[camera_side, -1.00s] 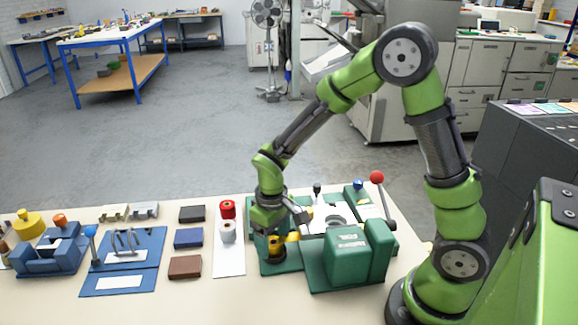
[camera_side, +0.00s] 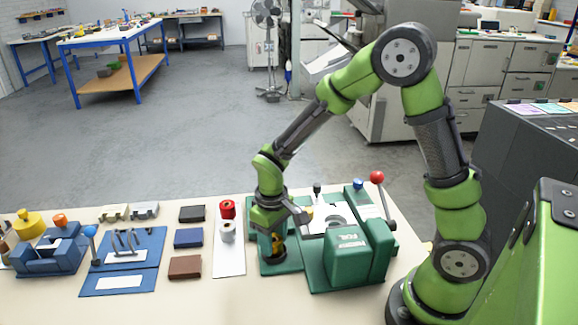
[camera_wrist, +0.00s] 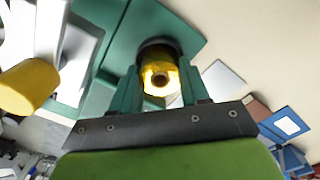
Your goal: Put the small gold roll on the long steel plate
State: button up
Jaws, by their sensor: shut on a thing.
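My gripper (camera_wrist: 160,90) is shut on the small gold roll (camera_wrist: 160,76), which shows between its two green fingers in the wrist view. A dark ring lies just beyond the roll. In the side view my gripper (camera_side: 277,246) is low over the green base at the left of the green machine, and a little of the gold roll shows between the fingers. I cannot tell whether the roll is clear of what is under it. The long steel plate (camera_side: 229,262) lies to the left, pale and flat, with its near part bare.
A red roll (camera_side: 228,208) and a silver roll (camera_side: 228,232) stand on the plate's far part. The green machine (camera_side: 348,255) with a red-knobbed lever is right of my gripper. Black, blue and brown blocks (camera_side: 185,267) lie left of the plate.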

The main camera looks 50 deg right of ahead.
aim_at(274, 240)
jog(key=shift+r, duration=3.45)
jog(key=shift+s+a, duration=0.1)
jog(key=shift+a, duration=0.15)
jog(key=s+a+f, duration=0.3)
jog(key=s, duration=0.5)
jog(key=w+a, duration=0.1)
jog(key=w, duration=0.4)
jog(key=w+a+f, duration=0.1)
jog(key=w+a, duration=0.1)
jog(key=w, duration=0.3)
jog(key=w+a, duration=0.1)
jog(key=w, duration=0.4)
jog(key=shift+w+a+f, duration=0.15)
jog(key=shift+w+f, duration=0.25)
jog(key=shift+s+f, duration=0.1)
jog(key=shift+f, duration=1.65)
jog(key=shift+f, duration=0.1)
jog(key=o, duration=1)
